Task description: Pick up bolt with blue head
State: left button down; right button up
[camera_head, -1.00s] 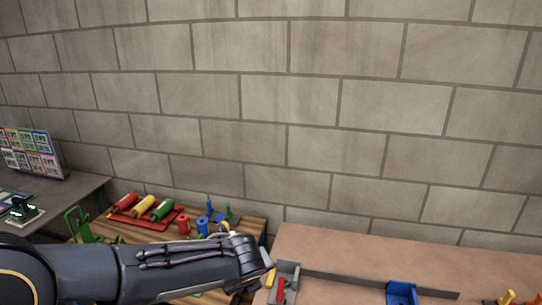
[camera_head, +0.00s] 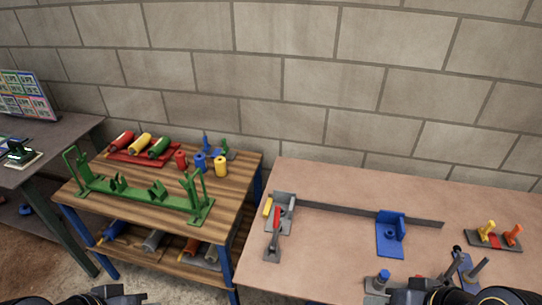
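A small blue-topped piece (camera_head: 384,276) stands upright in a grey block near the front edge of the brown table (camera_head: 340,272). It looks like a bolt with a blue head, but it is too small to be sure. Beside it to the right is a blue-grey upright part (camera_head: 465,268) with a dark rod, partly hidden by my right arm. Parts of my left arm show at the bottom left edge and of my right arm at the bottom right edge. Neither gripper's fingers can be made out.
On the brown table are a grey clamp with a red handle (camera_head: 275,234), a blue bracket (camera_head: 390,236) and a grey base with yellow and orange pegs (camera_head: 494,238). A wooden table (camera_head: 150,228) at left holds a green frame (camera_head: 140,196) and coloured cylinders.

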aim_at(384, 274)
jog(key=z, duration=1.3)
